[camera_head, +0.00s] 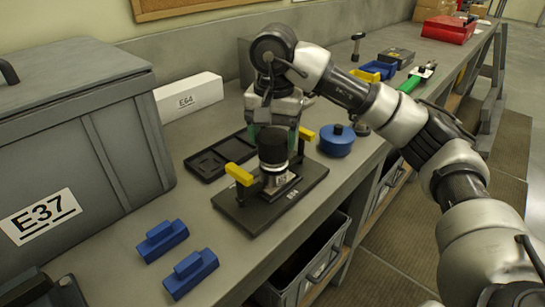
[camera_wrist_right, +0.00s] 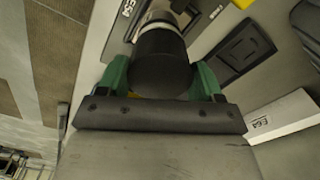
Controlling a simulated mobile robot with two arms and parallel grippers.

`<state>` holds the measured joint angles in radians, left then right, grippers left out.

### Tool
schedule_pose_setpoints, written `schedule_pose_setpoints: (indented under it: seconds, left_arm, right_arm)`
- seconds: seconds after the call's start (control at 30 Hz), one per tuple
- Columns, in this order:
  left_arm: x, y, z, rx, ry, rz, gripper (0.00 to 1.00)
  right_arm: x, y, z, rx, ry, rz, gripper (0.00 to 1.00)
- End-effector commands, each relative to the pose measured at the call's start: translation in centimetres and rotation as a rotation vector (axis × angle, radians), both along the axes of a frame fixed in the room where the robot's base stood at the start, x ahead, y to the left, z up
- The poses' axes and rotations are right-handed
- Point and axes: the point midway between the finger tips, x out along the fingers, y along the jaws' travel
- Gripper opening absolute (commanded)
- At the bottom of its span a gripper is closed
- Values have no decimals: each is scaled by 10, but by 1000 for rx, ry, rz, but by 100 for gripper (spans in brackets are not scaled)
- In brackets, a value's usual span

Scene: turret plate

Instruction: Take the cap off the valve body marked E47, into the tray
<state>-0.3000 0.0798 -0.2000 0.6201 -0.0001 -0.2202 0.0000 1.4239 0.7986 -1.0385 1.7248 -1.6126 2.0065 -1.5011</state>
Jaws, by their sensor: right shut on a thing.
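The valve body (camera_head: 280,181), short and silvery, stands in a dark plate (camera_head: 245,216) between two yellow-topped clamps. A black cylindrical cap (camera_head: 273,150) is in line on top of it, with no clear gap visible. My right gripper (camera_head: 275,133) comes from behind and above, with its green fingers shut on the cap. The wrist view shows the cap (camera_wrist_right: 160,62) between the fingers, with the silvery body beyond. The black tray (camera_head: 207,165) with recesses lies left of the plate and looks empty. My left gripper is not in view.
A large grey case (camera_head: 100,150) marked E37 stands at the left. A white box (camera_head: 188,97) marked E64 is behind the tray. Two blue blocks (camera_head: 162,240) lie in front, and a blue round lidded pot (camera_head: 337,140) stands right. An open drawer (camera_head: 318,268) is below the bench edge.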

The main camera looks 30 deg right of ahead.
Motion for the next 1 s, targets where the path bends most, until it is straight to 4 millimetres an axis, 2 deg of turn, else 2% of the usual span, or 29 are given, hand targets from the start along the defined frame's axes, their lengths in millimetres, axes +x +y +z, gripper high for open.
schedule_pose_setpoints:
  seconds: [0.8,1.0]
  left_arm:
    - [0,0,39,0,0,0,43]
    - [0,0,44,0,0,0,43]
  right_arm:
    - [0,0,44,0,0,-2,45]
    - [0,0,50,-1,1,-2,45]
